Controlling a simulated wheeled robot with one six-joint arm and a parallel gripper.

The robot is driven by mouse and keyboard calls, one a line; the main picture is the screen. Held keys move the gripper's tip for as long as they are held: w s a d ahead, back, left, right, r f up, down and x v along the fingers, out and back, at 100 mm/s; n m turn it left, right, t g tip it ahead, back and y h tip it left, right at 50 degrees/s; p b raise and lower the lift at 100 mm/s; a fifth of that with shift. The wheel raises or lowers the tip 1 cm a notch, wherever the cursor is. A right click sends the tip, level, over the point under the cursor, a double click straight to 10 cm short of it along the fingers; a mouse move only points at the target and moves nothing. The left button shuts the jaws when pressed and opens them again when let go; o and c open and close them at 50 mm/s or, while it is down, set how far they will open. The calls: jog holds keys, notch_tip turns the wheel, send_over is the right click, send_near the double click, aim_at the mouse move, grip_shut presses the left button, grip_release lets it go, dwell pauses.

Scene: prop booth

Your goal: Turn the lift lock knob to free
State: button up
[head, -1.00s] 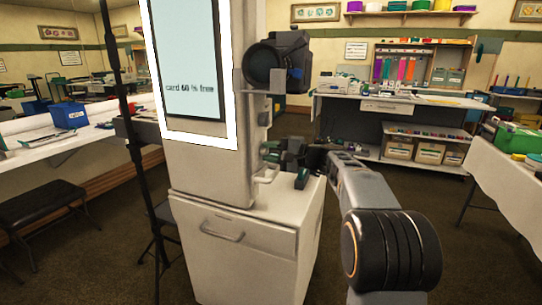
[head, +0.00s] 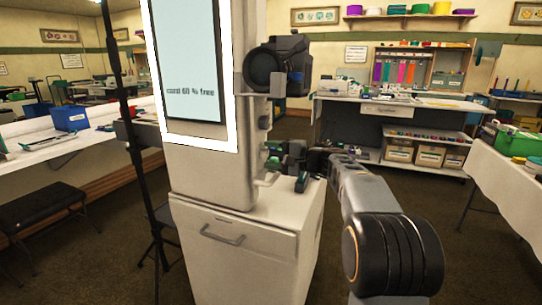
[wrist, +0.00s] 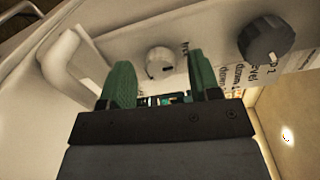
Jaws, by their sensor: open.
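A pale round knob (wrist: 160,62) shows in the wrist view on the light panel, with a small dark mark on its face and partly hidden lettering beside it, perhaps "free". It looks like the lift lock knob, though I cannot read its full label. My gripper (wrist: 160,85) is open, its two green fingers on either side of the knob's line. The knob appears between and beyond the fingertips, and I cannot tell whether they touch it. In the head view my gripper (head: 272,155) is at the booth column's right side, where the knob is hidden.
A dark knob (wrist: 266,40) is right of the fingers, above printed text. A pale bar handle (wrist: 78,65) stands out on the left. In the head view, a camera (head: 275,65) is mounted above my gripper, and a white cabinet (head: 245,255) stands below.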

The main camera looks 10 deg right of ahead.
jog(key=p+v, duration=0.1)
jog(key=v, duration=1.2)
jog(key=shift+s+d+p, duration=0.15)
jog(key=shift+d+p, duration=0.05)
jog(key=shift+p, duration=0.1)
jog(key=s+a+r+n+g+h+p, duration=0.3)
jog(key=s+a+g+h+p, duration=0.3)
jog(key=s+a+p, duration=0.55)
jog(key=s+r+n+h+p, duration=0.1)
jog(key=s+n+h+p, duration=0.5)
jog(key=s+p, duration=0.5)
jog(key=h+p, duration=0.2)
jog(key=shift+s+r+g+p, duration=0.25)
jog(key=shift+r+g+p, duration=0.1)
jog(key=shift+g+p, duration=0.05)
